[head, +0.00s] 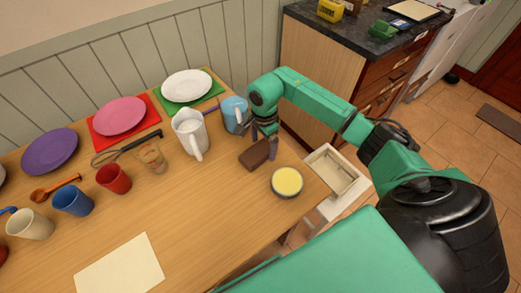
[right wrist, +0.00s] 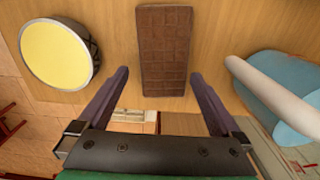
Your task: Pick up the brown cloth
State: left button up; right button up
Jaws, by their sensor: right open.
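The brown cloth (head: 254,154) lies on the wooden table near its right edge. It looks like a flat brown rectangle with a grid pattern, and it shows at the top middle of the right wrist view (right wrist: 165,45). My right gripper (head: 264,143) is open and empty, just above the cloth's right end. In the right wrist view its fingertips (right wrist: 159,77) are apart on either side of the cloth's near end, with gaps on both sides. My left gripper is not in view.
A yellow-topped round container (head: 287,181) stands close in front of the cloth. A blue mug (head: 234,113) and a white pitcher (head: 188,132) stand behind it. Cups and plates fill the left.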

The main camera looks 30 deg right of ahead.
jog(key=shift+f, duration=0.9)
jog(key=c, duration=1.2)
jog(key=shift+o, duration=0.2)
jog(key=shift+r, duration=0.1)
notch_tip(320, 180, up, 12)
jog(key=b, duration=0.2)
notch_tip(320, 180, up, 8)
jog(key=p, duration=0.1)
send_over(263, 149)
jog(key=shift+s+d, duration=0.1)
jog(key=o, duration=0.5)
jog(key=c, duration=0.4)
